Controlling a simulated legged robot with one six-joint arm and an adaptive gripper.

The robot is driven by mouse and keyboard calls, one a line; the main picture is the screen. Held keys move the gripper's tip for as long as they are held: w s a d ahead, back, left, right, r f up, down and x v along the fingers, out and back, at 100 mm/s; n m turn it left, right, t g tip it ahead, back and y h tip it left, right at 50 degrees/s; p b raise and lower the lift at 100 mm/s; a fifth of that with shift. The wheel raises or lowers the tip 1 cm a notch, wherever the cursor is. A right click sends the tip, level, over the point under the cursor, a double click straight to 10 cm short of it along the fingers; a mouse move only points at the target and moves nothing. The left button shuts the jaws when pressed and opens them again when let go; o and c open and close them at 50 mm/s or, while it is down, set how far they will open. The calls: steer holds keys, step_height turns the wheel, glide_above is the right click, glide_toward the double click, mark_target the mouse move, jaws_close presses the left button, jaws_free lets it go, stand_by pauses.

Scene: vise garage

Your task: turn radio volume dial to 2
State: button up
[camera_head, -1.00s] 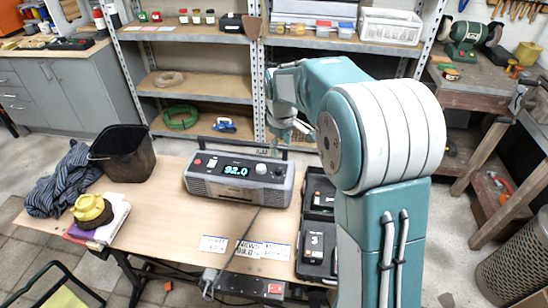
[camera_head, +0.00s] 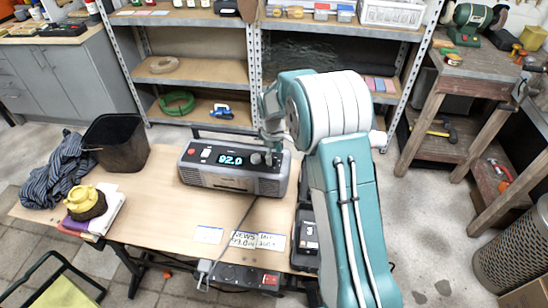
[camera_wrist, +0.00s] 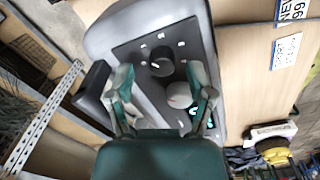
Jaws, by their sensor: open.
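The grey radio (camera_head: 225,182) stands on the wooden table, its lit display reading 92.0. In the wrist view its dark panel carries a black dial (camera_wrist: 161,61) with a pointer line and small white marks around it; the numbers are too blurred to read. A pale round knob (camera_wrist: 180,95) sits beside it. My gripper (camera_wrist: 160,76) is open, with one finger on each side of the dial and knob area; I cannot tell whether it touches either. In the head view my gripper (camera_head: 271,150) is at the radio's right end and hides part of it.
A dark bin (camera_head: 117,148), striped cloth (camera_head: 55,165) and yellow-topped object (camera_head: 86,202) are on the table's left. Paper labels (camera_head: 258,241) lie in front of the radio. A black case (camera_head: 306,238) is at right. Shelves stand behind.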

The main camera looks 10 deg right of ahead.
steer(key=shift+a+f, duration=0.15)
steer(key=shift+f, duration=0.55)
steer(key=shift+a, duration=0.2)
steer(key=shift+d, duration=0.15)
jaws_close()
steer(key=shift+f+m, duration=0.1)
steer(key=shift+m, duration=0.2)
steer(key=m, duration=0.9)
steer(key=shift+f+m, duration=0.1)
steer(key=shift+m, duration=0.3)
